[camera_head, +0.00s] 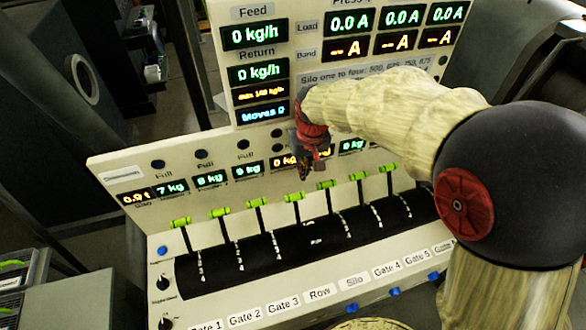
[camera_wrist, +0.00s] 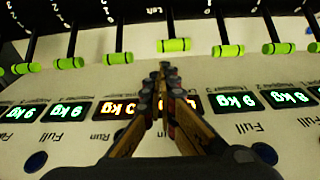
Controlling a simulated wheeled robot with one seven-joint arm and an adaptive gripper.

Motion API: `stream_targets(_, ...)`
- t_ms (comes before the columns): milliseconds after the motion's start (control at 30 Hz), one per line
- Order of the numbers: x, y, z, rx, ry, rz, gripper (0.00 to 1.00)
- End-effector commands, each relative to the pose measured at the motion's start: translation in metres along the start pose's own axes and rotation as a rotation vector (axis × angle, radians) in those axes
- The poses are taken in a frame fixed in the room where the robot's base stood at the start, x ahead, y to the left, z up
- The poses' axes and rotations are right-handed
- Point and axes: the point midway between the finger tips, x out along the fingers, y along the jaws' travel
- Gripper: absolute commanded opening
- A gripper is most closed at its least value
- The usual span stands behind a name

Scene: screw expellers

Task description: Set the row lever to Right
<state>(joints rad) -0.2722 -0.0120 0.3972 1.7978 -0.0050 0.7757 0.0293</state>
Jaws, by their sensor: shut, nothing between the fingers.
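The row lever (camera_head: 293,196) is the green-tipped lever above the "Row" label (camera_head: 319,292), fourth from the left on the sloped panel. Its green handle (camera_wrist: 174,45) shows in the wrist view just beyond my fingertips. My gripper (camera_head: 305,173) is over the panel, above and slightly right of that handle in the head view. In the wrist view my gripper (camera_wrist: 165,72) has its fingertips together, empty, with a small gap to the handle in the picture. Whether they touch in depth I cannot tell.
Similar levers stand close on both sides, the silo lever (camera_head: 326,184) and the gate 3 lever (camera_head: 257,202). A display board (camera_head: 310,76) rises behind the panel. Lit weight displays (camera_wrist: 235,102) lie under my fingers. Small knobs (camera_head: 163,283) sit at the panel's left.

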Motion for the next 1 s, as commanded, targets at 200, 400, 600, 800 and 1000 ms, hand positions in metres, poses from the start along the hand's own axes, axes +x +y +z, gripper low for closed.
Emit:
stream_targets(200, 0.014, -0.019, -0.021, -0.03, -0.04, -0.004, 0.0)
stream_targets(400, 0.02, -0.021, -0.023, -0.034, -0.044, -0.004, 0.0)
stream_targets(600, 0.02, -0.021, -0.023, -0.034, -0.043, -0.004, 0.0)
stream_targets(800, 0.033, -0.021, -0.021, -0.034, -0.046, -0.004, 0.0)
stream_targets(1000, 0.066, -0.021, -0.02, -0.033, -0.047, -0.004, 0.0)
